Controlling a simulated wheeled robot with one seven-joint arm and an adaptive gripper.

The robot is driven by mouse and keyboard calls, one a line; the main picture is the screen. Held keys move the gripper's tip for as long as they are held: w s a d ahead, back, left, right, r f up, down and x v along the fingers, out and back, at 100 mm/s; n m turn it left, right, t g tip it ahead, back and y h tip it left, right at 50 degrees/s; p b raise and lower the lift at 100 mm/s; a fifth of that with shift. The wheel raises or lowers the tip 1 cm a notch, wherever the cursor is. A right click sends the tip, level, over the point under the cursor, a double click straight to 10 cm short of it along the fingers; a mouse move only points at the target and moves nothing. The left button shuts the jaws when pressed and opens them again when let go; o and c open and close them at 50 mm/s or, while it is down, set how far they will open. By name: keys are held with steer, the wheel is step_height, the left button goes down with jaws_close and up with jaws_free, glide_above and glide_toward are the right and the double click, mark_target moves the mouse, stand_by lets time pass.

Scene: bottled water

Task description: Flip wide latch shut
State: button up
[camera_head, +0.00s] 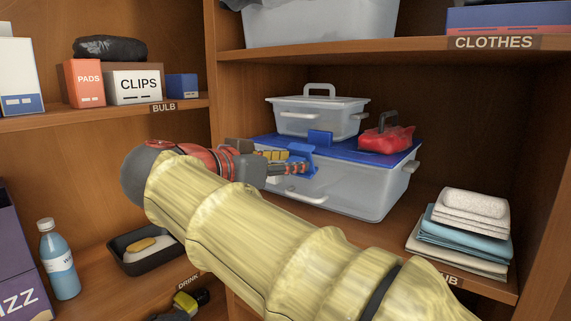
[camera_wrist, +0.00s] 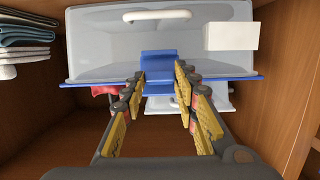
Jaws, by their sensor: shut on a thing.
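A large clear box (camera_head: 345,187) with a blue lid (camera_head: 262,145) stands on the middle shelf. A wide blue latch (camera_head: 303,151) sits at the lid's edge on the side facing my arm. It also shows in the wrist view (camera_wrist: 157,64), between my fingertips. My gripper (camera_head: 303,168) is at this latch, with its fingers on either side of it (camera_wrist: 162,75) and shut on it. I cannot tell whether the latch lies flat against the box wall. A second blue latch (camera_head: 320,138) shows on top, behind the first. The wrist view also shows a white handle (camera_wrist: 157,15) on the box.
A smaller clear box (camera_head: 318,119) and a red case (camera_head: 386,138) rest on the blue lid. Folded cloths (camera_head: 458,242) lie at the right on the same shelf. A wooden divider (camera_head: 232,130) stands left of the box. An upper shelf (camera_head: 380,50) hangs above.

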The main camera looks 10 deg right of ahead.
steer(key=r+g+y+p, duration=0.1)
steer(key=p, duration=0.1)
steer(key=w+d+g+y+p, duration=0.1)
steer(key=shift+r+p, duration=0.35)
steer(key=shift+p, duration=0.05)
steer(key=shift+w+d+g+y+p, duration=0.2)
steer(key=shift+g+y+p, duration=0.4)
steer(key=shift+p, duration=0.4)
steer(key=o, duration=1.1)
steer(key=v, duration=1.1)
steer(key=shift+s+a+r, duration=0.15)
steer(key=shift+r, duration=0.25)
